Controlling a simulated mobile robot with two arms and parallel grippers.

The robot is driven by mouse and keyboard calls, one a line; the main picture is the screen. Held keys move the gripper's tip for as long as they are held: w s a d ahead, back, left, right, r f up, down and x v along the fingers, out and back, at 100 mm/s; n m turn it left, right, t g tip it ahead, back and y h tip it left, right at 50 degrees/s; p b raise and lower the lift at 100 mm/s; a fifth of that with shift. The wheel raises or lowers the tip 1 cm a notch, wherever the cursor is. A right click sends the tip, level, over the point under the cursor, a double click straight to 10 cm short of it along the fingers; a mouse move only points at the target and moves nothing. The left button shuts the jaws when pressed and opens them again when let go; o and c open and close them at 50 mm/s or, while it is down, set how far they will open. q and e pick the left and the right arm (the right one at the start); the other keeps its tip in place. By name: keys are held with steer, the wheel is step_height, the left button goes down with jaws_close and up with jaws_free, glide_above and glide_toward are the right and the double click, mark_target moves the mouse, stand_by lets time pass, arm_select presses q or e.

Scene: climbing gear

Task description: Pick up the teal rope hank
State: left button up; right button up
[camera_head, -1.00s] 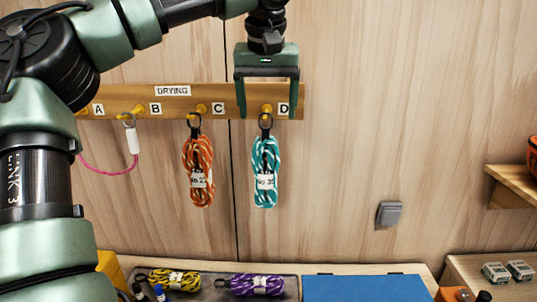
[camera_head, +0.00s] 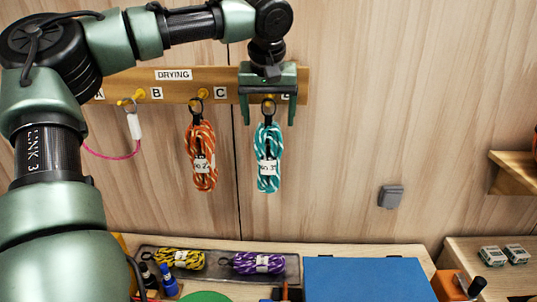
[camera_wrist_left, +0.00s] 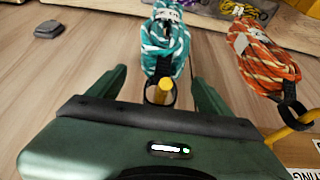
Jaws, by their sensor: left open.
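The teal rope hank (camera_head: 268,160), teal and white with a white tag, hangs by a black loop and ring from the yellow peg at D on the drying rail. My left gripper (camera_head: 268,122) is open and points down, its two fingers to either side of the hank's top loop. In the left wrist view the teal hank (camera_wrist_left: 166,45) and its ring around the yellow peg show between the open fingers (camera_wrist_left: 160,85). Whether the fingers touch the hank cannot be told. My right gripper is not in view.
An orange rope hank (camera_head: 201,157) hangs at C, close beside the left gripper. A pink cord (camera_head: 110,156) hangs near B. The wall right of D is clear to a grey box (camera_head: 391,196).

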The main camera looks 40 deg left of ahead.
arm_select(q)
steer(key=shift+d, duration=0.15)
steer(key=c, duration=0.4)
steer(key=shift+s, duration=0.1)
jaws_close()
steer(key=shift+r, duration=0.1)
steer(key=shift+r, duration=0.15)
